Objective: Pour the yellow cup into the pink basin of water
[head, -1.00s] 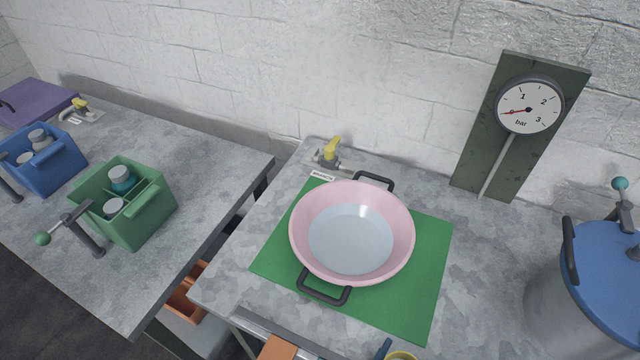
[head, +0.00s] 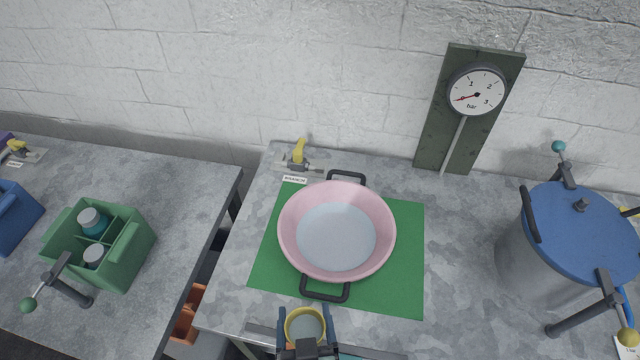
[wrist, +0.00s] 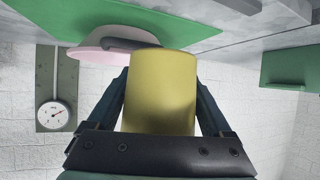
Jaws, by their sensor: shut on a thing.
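The yellow cup (head: 305,325) is in my gripper (head: 305,333) at the front edge of the table, with its open top facing up toward the head camera. Something greyish shows inside it. In the wrist view the cup (wrist: 162,92) fills the space between the two fingers of my gripper (wrist: 162,105), which are shut on its sides. The pink basin (head: 290,222) sits on a green mat (head: 408,262), just beyond the cup, with pale water in it and black handles front and back. It also shows in the wrist view (wrist: 95,50), partly hidden by the cup.
A yellow-handled valve (head: 298,155) stands behind the basin. A green crate (head: 125,255) with bottles is on the left table, across a gap.

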